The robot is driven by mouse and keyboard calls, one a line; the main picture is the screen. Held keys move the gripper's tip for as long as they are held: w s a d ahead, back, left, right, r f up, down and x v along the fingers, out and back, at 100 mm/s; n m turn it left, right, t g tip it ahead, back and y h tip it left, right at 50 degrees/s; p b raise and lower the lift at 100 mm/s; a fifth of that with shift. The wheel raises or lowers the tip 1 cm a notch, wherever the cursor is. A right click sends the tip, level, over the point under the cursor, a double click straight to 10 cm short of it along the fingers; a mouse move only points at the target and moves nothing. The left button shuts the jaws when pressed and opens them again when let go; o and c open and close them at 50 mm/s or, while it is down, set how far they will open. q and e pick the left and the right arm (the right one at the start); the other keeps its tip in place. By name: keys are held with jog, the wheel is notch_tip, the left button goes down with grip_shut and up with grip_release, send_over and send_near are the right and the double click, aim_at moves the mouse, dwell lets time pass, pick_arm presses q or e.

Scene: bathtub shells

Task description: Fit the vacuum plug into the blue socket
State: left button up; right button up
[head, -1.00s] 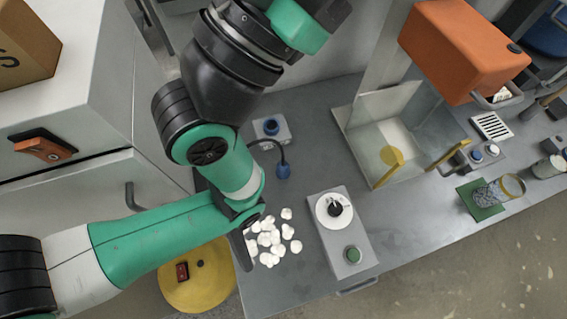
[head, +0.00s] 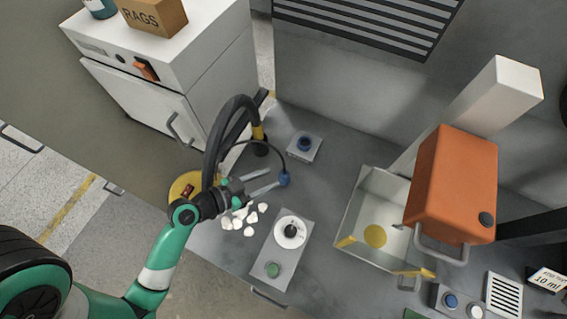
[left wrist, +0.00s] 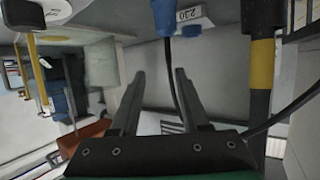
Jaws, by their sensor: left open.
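The blue plug (head: 284,179) is at the end of a thin dark cable that curves down beside the black vacuum hose. The blue socket (head: 304,143) sits on a small grey box behind the plug; plug and socket are apart. My left gripper (head: 275,182) is open, its fingertips pointing right, close beside the plug. I cannot tell if they touch it. In the left wrist view the plug (left wrist: 164,17) is at the top, beyond the open fingers, with a dark cable running down between them. A "230" label shows beside it. My right gripper is out of view.
White lumps (head: 241,218) lie below the gripper, beside a grey box with a dial (head: 290,231). A vacuum (head: 184,187) with a yellow body and a thick black hose (head: 212,148) stands at left. A clear-walled tray (head: 355,215) and orange housing (head: 455,185) are at right.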

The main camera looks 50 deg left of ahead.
aim_at(284, 175)
pick_arm(q)
jog(key=x, duration=0.3)
jog(key=a+x, duration=0.1)
jog(key=x, duration=0.7)
jog(key=shift+s+a+f, duration=0.1)
jog(key=shift+a+f, duration=0.15)
jog(key=shift+f, duration=0.05)
grip_shut()
dwell(1.2)
